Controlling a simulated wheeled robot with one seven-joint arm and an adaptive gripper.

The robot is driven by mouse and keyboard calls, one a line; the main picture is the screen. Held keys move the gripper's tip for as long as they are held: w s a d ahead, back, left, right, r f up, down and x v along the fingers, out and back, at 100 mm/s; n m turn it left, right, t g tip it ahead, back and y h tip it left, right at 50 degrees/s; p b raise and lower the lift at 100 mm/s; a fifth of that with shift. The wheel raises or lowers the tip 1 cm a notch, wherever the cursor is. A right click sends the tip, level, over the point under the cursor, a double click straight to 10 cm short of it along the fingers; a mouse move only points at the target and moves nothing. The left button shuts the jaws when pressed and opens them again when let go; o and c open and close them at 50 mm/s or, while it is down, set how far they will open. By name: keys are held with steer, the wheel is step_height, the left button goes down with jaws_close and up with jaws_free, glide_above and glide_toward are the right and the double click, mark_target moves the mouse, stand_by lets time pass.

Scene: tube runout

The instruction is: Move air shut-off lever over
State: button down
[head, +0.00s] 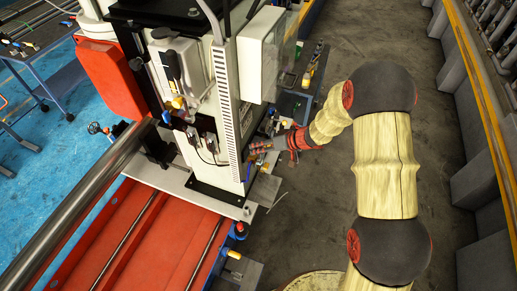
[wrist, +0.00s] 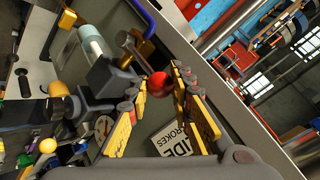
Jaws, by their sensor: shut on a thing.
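The air shut-off lever, as I take it, is a grey metal rod with a red ball knob (wrist: 163,84) in the wrist view. The rod runs from the knob up and left to a dark block and cylinder. My gripper (wrist: 160,79) has one yellow-padded finger on each side of the knob, and the knob is held near the fingertips. In the head view my gripper (head: 262,147) is at the right side of the pale machine column (head: 222,125), at the end of my outstretched arm. The lever cannot be made out there.
In the head view a long pipe (head: 75,205) and red bed (head: 140,235) lie left. Dark floor (head: 300,220) is open below my arm.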

steer(key=shift+s+f, duration=0.1)
steer(key=shift+f, duration=0.05)
steer(key=c, duration=1.6)
jaws_free()
steer(key=shift+o, duration=0.2)
steer(key=v, duration=1.2)
